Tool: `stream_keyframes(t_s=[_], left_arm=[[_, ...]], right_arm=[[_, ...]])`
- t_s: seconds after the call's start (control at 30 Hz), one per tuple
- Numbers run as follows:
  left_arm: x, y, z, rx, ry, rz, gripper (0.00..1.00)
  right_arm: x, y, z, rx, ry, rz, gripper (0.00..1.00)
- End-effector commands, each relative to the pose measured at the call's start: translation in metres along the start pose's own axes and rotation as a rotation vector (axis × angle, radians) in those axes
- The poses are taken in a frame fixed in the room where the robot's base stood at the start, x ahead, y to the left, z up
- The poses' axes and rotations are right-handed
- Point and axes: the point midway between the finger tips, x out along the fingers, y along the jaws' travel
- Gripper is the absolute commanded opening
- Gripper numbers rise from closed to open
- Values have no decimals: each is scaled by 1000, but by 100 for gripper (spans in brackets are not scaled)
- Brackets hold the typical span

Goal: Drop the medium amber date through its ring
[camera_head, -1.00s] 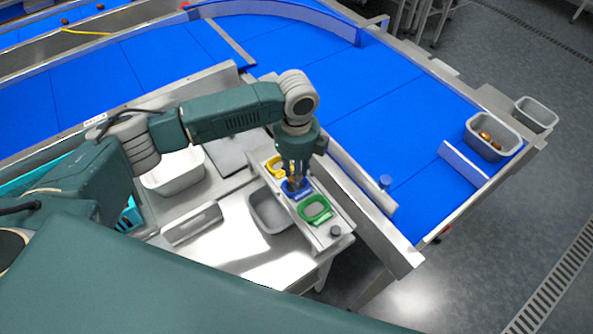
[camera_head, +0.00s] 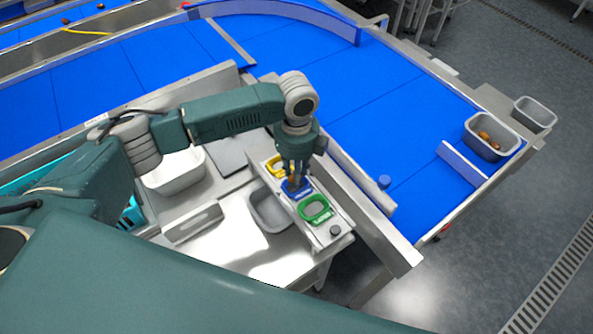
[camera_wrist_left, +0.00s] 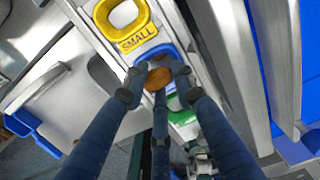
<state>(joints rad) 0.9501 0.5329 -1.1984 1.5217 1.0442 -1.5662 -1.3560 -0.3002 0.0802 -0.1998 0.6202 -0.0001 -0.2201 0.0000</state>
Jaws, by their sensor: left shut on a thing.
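My left gripper (camera_head: 295,182) points down over the blue ring (camera_head: 304,190), the middle of three rings on a metal rack. In the left wrist view the gripper (camera_wrist_left: 158,82) is shut on an amber-brown date (camera_wrist_left: 158,77). The date is in front of the blue ring (camera_wrist_left: 169,50) and hides part of its opening. I cannot tell how far the date is above the ring. The yellow ring (camera_wrist_left: 127,20), labelled SMALL, is beside it, and the green ring (camera_head: 316,212) is on the other side. My right gripper is not in view.
A grey tub (camera_head: 255,211) stands beside the rack and a pale tub (camera_head: 168,185) is farther left. The blue conveyor (camera_head: 350,115) runs behind a metal rail. A grey bin (camera_head: 470,128) holding dates sits at the conveyor's right end.

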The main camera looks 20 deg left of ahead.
Motion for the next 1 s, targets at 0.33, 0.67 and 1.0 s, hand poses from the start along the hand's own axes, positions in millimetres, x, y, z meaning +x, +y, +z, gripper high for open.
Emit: stream_keyframes(t_s=[0.33,0.67,1.0], left_arm=[[0,0,0,0,1,0,48],[0,0,0,0,1,0,48],[0,0,0,0,1,0,48]], right_arm=[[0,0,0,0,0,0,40],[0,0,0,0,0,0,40],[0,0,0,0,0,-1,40]])
